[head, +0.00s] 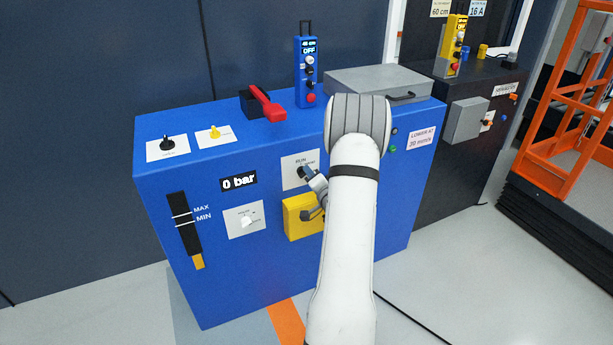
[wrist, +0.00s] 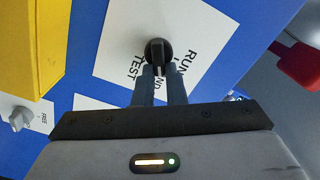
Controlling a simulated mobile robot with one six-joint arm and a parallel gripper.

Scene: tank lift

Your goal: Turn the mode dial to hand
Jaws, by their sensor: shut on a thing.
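The mode dial is a black round knob (wrist: 158,47) on a white plate (wrist: 118,40) in the wrist view. The plate carries the words RUN and TEST, with a partly covered word ending in ND between them. My gripper (wrist: 160,72) is shut on the knob's grip bar, one finger on each side. The fingers hide part of the plate, and I cannot tell which word the dial marks. In the head view the dial (head: 303,171) is on the blue cabinet's front, with my gripper (head: 312,178) at it and my arm covering the plate's right side.
A yellow box (head: 297,216) sits just below the dial on the blue cabinet (head: 215,285). A white knob (head: 246,222) is at lower left. A red lever (head: 268,106), a blue pendant (head: 307,75) and a grey lid (head: 375,80) are on top.

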